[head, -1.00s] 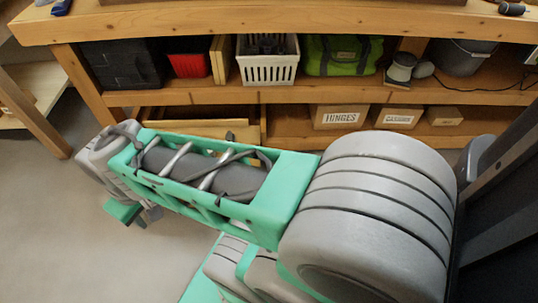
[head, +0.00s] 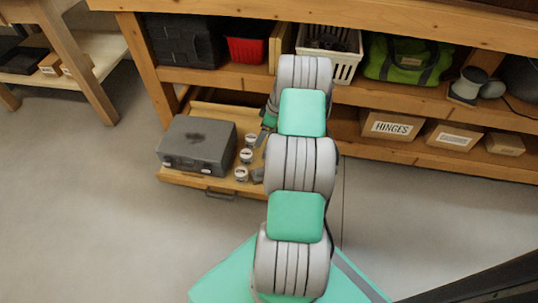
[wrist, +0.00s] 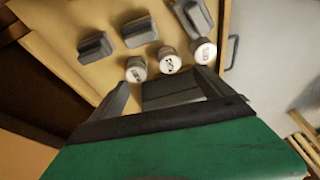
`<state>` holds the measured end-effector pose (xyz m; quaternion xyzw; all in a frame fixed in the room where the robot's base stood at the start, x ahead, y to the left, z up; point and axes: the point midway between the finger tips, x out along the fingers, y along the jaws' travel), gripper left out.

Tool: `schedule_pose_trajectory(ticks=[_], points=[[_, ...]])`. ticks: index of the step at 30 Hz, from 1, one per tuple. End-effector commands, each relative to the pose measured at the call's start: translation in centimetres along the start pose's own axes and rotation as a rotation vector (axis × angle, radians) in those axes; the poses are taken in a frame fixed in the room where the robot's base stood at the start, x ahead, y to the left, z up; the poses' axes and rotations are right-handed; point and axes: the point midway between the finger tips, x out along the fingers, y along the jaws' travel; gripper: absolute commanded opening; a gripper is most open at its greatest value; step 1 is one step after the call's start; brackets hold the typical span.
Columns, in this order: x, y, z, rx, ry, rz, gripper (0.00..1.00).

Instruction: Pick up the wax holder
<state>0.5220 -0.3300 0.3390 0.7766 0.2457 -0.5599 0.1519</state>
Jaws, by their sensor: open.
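Three small round tins with white labelled lids stand in a row in a wooden drawer (head: 184,179); the middle tin (head: 246,156) shows in the head view and also in the wrist view (wrist: 169,60). Beyond them in the wrist view lie several grey blocks, one (wrist: 95,47) at left, one (wrist: 138,30) in the middle and one (wrist: 192,18) near the drawer front. I cannot tell which is the wax holder. My gripper (wrist: 165,82) is open and empty, with its fingers just short of the tins. In the head view my arm partly hides it.
A grey case (head: 198,144) fills the left of the pulled-out drawer. The shelf above holds a red bin (head: 247,50), a white basket (head: 330,58) and a green bag (head: 402,60). The boxes include one marked HINGES (head: 391,126). The floor before the drawer is clear.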

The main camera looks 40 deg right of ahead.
Motion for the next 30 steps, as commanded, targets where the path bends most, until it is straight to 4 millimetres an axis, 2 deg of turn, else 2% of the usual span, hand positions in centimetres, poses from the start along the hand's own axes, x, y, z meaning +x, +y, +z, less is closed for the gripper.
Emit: schedule_pose_trajectory(ticks=[1,3,7,15,21,29,30], points=[[2.2,1.1,2.7,-0.015,0.018,-0.001,0.91],[4.0,2.2,5.1,-0.049,0.040,0.004,0.91],[5.9,2.8,7.0,-0.080,0.059,0.011,0.91],[9.5,2.8,6.9,-0.083,0.059,0.010,0.91],[13.1,2.8,6.5,-0.082,0.058,0.010,0.91],[13.3,2.8,6.3,-0.081,0.058,0.011,0.91],[13.3,2.8,6.3,-0.081,0.058,0.011,0.88]])
